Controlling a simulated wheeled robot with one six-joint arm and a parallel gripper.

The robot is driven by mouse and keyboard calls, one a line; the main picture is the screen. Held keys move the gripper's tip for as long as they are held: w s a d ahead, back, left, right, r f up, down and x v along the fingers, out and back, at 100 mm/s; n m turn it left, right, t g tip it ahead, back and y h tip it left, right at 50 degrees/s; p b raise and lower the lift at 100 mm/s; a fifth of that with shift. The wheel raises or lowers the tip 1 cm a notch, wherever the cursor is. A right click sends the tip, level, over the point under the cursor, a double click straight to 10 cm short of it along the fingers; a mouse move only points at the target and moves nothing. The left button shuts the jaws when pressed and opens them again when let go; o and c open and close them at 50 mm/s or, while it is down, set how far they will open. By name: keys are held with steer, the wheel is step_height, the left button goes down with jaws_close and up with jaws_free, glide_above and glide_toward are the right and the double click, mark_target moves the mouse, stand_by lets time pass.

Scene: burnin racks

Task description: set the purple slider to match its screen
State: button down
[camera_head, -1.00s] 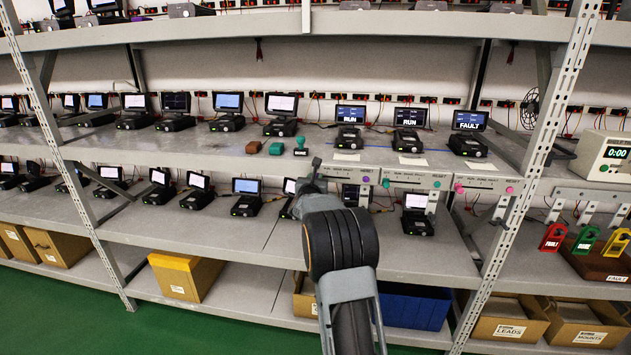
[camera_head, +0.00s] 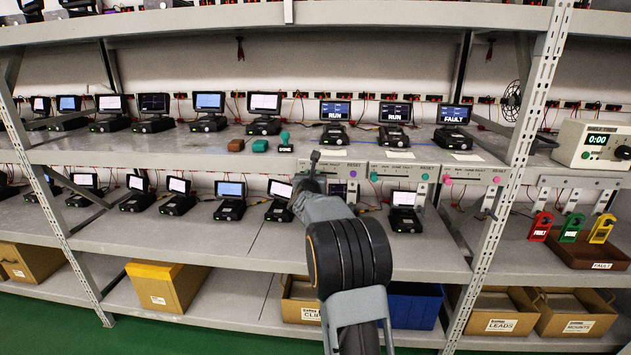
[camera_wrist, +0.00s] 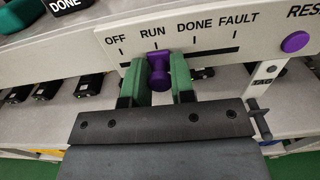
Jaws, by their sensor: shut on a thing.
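The purple slider (camera_wrist: 158,72) shows in the wrist view on a pale panel (camera_wrist: 215,50) marked OFF, RUN, DONE and FAULT. Its knob stands below the RUN mark. My gripper (camera_wrist: 160,82) has its green fingers on both sides of the knob, shut on it. In the head view my gripper (camera_head: 314,160) is at the left part of the leftmost panel and hides the slider. A purple RESET button (camera_wrist: 295,41) is at the panel's right.
Panels with a teal button (camera_head: 425,176) and a pink button (camera_head: 497,179) lie to the right. A DONE stamp (camera_head: 285,143) stands on the shelf above left. A rack upright (camera_head: 510,185) is further right. Several small screens line the lower shelf.

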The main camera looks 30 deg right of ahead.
steer(key=c, duration=1)
jaws_free()
steer(key=b+v, duration=0.2)
steer(key=v, duration=1.2)
steer(key=shift+b, duration=0.4)
